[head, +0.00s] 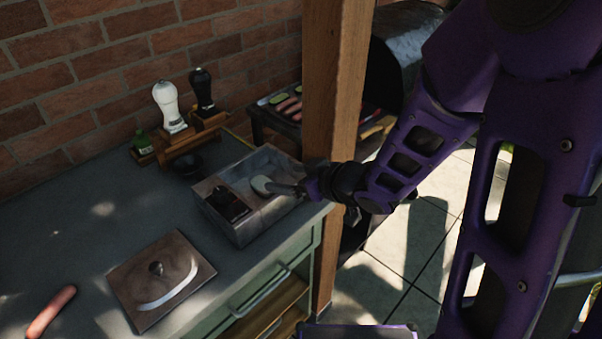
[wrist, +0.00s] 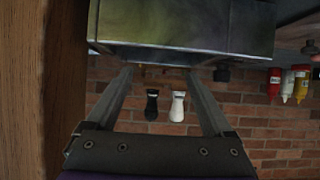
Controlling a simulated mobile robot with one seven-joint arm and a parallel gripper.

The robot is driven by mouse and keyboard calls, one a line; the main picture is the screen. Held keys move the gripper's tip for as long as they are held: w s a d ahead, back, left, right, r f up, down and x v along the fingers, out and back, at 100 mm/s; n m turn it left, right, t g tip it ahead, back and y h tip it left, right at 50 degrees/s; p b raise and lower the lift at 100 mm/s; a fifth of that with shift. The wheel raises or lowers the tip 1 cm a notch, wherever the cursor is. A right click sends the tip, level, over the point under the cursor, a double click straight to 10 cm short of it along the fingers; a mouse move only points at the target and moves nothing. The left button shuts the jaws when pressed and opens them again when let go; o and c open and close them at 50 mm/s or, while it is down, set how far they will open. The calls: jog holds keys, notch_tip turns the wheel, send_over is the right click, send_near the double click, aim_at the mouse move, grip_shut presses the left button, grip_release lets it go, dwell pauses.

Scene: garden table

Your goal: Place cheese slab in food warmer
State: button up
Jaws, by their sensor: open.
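The food warmer (head: 240,231) is an open grey metal box at the counter's right edge in the head view. Its wall spans the top of the wrist view (wrist: 180,30). My gripper (head: 280,187) is at the box's right side, by its rim; the wrist view shows its two fingers (wrist: 160,78) apart, with nothing between them. A pale rounded patch (head: 261,184) shows at the fingertips, over the box's inside; I cannot tell whether it is the cheese slab or part of my gripper. The cheese slab is not clearly seen elsewhere.
A square lid with a knob (head: 187,259) lies on the counter (head: 95,235) in front of the box. A sausage (head: 50,311) lies at front left. White (head: 168,104) and black (head: 203,90) mills stand behind. A wooden post (head: 335,95) stands close to my gripper.

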jog(key=shift+b+v, duration=0.95)
jog(key=shift+v, duration=1.25)
jog(key=shift+d, duration=0.1)
